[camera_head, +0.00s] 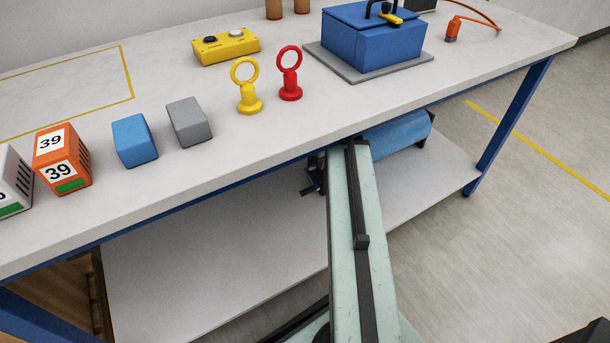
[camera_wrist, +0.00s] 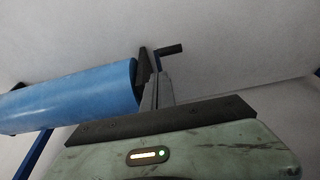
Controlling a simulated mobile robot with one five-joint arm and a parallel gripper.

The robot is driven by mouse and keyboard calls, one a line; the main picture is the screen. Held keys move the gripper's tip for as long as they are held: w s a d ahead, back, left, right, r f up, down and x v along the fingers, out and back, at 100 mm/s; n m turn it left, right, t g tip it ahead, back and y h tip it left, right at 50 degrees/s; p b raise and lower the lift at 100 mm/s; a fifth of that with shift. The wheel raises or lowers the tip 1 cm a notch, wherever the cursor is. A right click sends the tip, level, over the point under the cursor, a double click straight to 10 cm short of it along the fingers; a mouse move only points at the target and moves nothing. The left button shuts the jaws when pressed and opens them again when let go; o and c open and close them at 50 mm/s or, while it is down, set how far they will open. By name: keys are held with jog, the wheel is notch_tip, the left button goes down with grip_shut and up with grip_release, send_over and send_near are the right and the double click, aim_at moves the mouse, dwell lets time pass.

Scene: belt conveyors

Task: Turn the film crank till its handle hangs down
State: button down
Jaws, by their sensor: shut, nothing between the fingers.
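The blue film roll (camera_wrist: 70,98) fills the left of the wrist view. It also shows in the head view under the bench top (camera_head: 398,135), partly covered by the bench edge and my arm. The black crank handle (camera_wrist: 169,49) sticks out to the right at the upper end of its thin crank arm in the wrist view, just beyond the roll's end. My gripper (camera_wrist: 160,80) is shut and empty, with its tips just below the handle in the picture. Whether they touch the crank, I cannot tell. The crank's lower part is hidden behind the fingers.
The bench top (camera_head: 300,140) lies above the roll, with a lower shelf (camera_head: 220,270) below. A blue leg (camera_head: 510,125) stands to the right. On top are blocks, a yellow button box (camera_head: 226,46), ring pegs and a blue box (camera_head: 372,38).

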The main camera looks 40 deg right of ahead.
aim_at(315, 187)
jog(key=shift+w, duration=0.4)
jog(key=b+x, duration=0.9)
jog(key=s+b+x, duration=0.1)
jog(key=b+x, duration=0.3)
jog(key=x, duration=0.1)
jog(key=shift+f+b, duration=0.2)
jog(key=shift+b, duration=0.2)
jog(key=shift+r, duration=0.1)
jog(key=shift+a, duration=0.3)
jog(key=shift+d, duration=0.25)
jog(key=shift+s+f+b, duration=0.1)
jog(key=shift+f+b, duration=0.35)
jog(key=shift+f, duration=0.05)
